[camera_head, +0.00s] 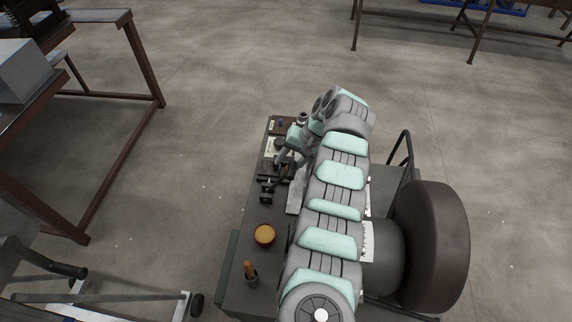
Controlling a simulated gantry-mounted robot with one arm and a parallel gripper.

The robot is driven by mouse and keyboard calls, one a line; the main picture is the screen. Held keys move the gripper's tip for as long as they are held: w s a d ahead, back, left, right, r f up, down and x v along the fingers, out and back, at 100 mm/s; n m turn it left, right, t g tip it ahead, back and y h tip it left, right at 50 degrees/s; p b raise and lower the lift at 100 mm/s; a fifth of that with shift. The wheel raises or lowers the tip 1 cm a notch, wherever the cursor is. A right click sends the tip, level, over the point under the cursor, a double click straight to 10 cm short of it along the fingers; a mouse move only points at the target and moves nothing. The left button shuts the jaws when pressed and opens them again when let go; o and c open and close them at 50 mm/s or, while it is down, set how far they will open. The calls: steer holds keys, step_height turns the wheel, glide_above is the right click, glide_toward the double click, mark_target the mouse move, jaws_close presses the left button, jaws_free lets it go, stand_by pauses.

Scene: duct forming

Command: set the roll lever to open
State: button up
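My arm reaches over a dark cart top (240,262) and covers much of its right half. My gripper (281,161) is low over the cart's far part, beside small dark metal parts. It is too small and dark to tell whether the fingers are apart or holding anything. A dark rod-like fixture (267,188) with short cross pieces stands just nearer than the gripper. I cannot tell whether this includes the roll lever, or which way any lever is set. A grey metal strip (295,200) lies to its right, partly under my arm.
A big dark round drum (436,247) is at right.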

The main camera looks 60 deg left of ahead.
steer(key=v, duration=0.8)
steer(key=shift+r, duration=0.2)
